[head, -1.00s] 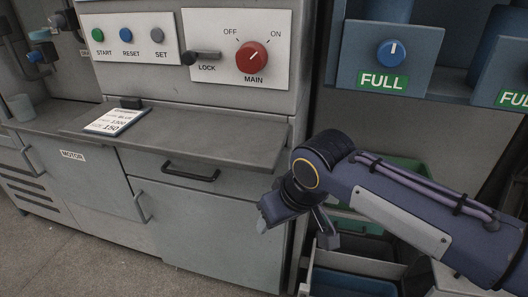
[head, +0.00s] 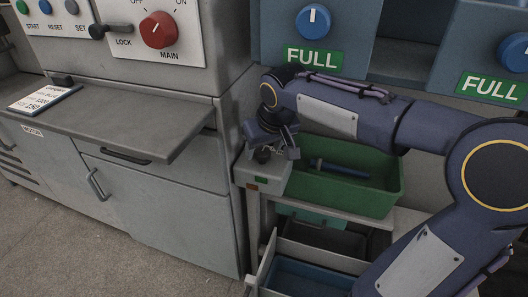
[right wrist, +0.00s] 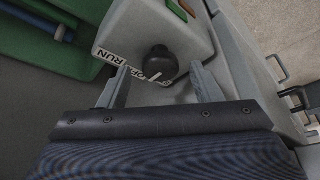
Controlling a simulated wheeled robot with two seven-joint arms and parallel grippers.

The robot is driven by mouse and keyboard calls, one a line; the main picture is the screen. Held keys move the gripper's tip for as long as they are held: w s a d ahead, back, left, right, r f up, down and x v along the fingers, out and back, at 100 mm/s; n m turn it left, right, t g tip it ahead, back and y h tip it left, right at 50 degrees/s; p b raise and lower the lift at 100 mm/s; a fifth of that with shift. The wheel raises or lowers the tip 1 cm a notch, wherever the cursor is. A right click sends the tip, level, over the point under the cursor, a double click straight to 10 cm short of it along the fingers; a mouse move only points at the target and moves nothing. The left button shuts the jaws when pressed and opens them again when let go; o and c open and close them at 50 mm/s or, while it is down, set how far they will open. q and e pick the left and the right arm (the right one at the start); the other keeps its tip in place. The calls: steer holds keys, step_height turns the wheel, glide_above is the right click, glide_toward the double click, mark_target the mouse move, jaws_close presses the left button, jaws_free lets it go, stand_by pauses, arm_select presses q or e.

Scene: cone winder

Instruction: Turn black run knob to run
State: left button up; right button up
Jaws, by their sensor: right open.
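The black run knob (right wrist: 160,63) sits on a pale grey box (right wrist: 185,35) beside a label reading RUN and a partly covered second word. A white pointer line on the knob aims towards the label area. My right gripper (right wrist: 160,82) is open, with one finger on each side of the knob and a gap visible around it. I cannot tell if either finger touches it. In the head view my right gripper (head: 272,150) hangs over this box (head: 262,176), and the knob is mostly hidden below it. My left gripper is not in view.
A green bin (head: 345,188) holding a blue item stands right beside the box. A grey cabinet with a shelf (head: 130,130) is on the left. A red MAIN knob (head: 158,30) is above it. Blue units marked FULL (head: 313,58) hang above my right arm.

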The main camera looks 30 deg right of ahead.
steer(key=shift+w+f, duration=0.2)
steer(key=shift+f, duration=0.2)
steer(key=c, duration=1)
